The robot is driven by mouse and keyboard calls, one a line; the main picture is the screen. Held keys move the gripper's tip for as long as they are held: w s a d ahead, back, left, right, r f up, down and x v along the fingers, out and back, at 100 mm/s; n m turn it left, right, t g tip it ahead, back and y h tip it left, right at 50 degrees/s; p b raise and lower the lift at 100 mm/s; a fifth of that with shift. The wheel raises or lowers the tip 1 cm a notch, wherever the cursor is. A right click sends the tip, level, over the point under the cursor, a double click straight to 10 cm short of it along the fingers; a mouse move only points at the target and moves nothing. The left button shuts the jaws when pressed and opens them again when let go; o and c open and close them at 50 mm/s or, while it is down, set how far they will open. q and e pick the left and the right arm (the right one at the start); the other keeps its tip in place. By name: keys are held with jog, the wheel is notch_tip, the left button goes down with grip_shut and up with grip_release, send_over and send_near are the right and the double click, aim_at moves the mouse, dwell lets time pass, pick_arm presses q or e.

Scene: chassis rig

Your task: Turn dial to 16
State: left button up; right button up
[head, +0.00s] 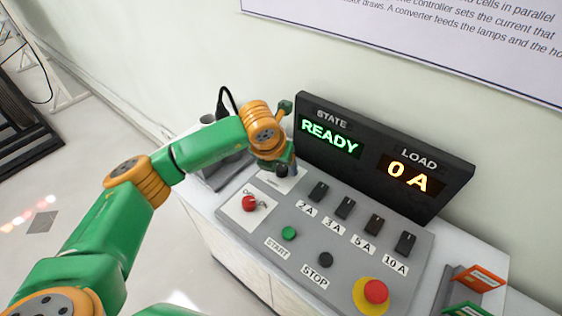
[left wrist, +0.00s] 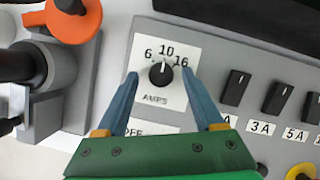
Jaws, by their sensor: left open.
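The black dial (left wrist: 161,73) sits on a white plate marked AMPS, with 6, 10 and 16 around it. Its white pointer line points up, about at 10. My left gripper (left wrist: 160,80) is open, with one blue-grey finger on each side of the dial and a gap to the knob visible on both sides. In the head view my left gripper (head: 283,166) is over the back left of the grey panel and mostly hides the dial. The state display (head: 331,136) reads READY and the load display (head: 410,176) reads 0 A. My right gripper is not in view.
The grey panel (head: 340,262) also bears a red knob (head: 250,203), several black switches, a green START button (head: 289,233), a black STOP button (head: 325,260) and a red button (head: 376,291) on yellow. An orange-and-grey holder (left wrist: 88,22) stands left of the dial.

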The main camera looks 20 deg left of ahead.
pick_arm(q)
jog(key=shift+w+d+f, duration=0.1)
jog(key=shift+w+f, duration=0.2)
jog(key=shift+s+r, duration=0.15)
grip_shut()
jog(key=shift+f+m+h+b, duration=0.2)
jog(key=shift+m+h+b, duration=0.1)
jog(key=shift+m+b, duration=0.5)
jog(key=shift+m+h+b, duration=0.4)
jog(key=shift+m+b, duration=0.6)
jog(key=shift+m, duration=0.1)
jog(key=shift+a+r+m+g+h+b, duration=0.2)
jog(key=shift+m+g+h+b, duration=0.25)
jog(key=shift+m, duration=0.65)
jog(key=shift+m+g+h, duration=0.35)
jog(key=shift+m, duration=1.15)
